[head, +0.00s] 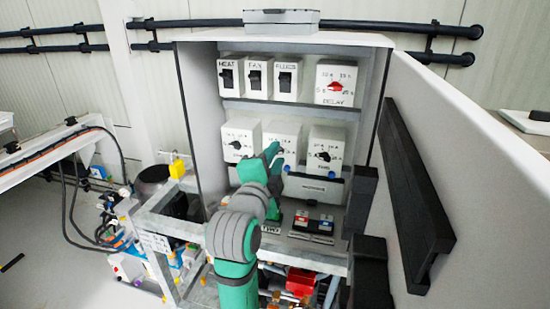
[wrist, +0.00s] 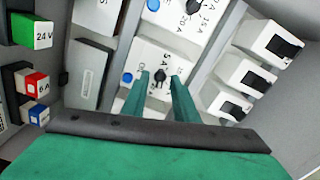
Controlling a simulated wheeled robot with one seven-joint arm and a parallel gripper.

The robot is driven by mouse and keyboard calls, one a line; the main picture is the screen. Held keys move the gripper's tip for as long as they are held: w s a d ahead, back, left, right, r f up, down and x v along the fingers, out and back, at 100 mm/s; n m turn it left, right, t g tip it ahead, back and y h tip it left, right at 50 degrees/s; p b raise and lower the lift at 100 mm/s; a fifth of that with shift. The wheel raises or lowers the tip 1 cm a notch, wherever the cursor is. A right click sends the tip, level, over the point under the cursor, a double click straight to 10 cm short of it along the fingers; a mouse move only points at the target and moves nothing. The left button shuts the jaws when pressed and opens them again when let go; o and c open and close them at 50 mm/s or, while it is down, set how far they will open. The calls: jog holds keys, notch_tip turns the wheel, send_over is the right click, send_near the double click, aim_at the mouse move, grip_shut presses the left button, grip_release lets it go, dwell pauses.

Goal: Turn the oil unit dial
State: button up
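The middle row of the cabinet holds three white dial boxes with black knobs: a left one (head: 237,144), a middle one (head: 282,133) and a right one (head: 323,155). Their small labels are too blurred to read, so I cannot tell which is the oil unit dial. My gripper (head: 276,158) is in front of the middle box and partly covers it. In the wrist view its two green fingers (wrist: 162,83) are apart, with the middle box's black knob (wrist: 160,74) showing between the tips. I cannot tell whether they touch it. A neighbouring dial (wrist: 188,8) shows above.
Above are HEAT, FAN and FLUIDS switches (head: 257,79) and a red DELAY dial (head: 335,86). Below lie red and blue switch blocks (head: 301,218). The open cabinet door (head: 455,170) with a black bar (head: 410,185) stands close on the right.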

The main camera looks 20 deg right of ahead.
grip_shut()
jog(key=shift+n, duration=0.4)
jog(key=n, duration=1.3)
jog(key=shift+f+n, duration=0.1)
jog(key=shift+n, duration=0.3)
jog(key=n, duration=0.5)
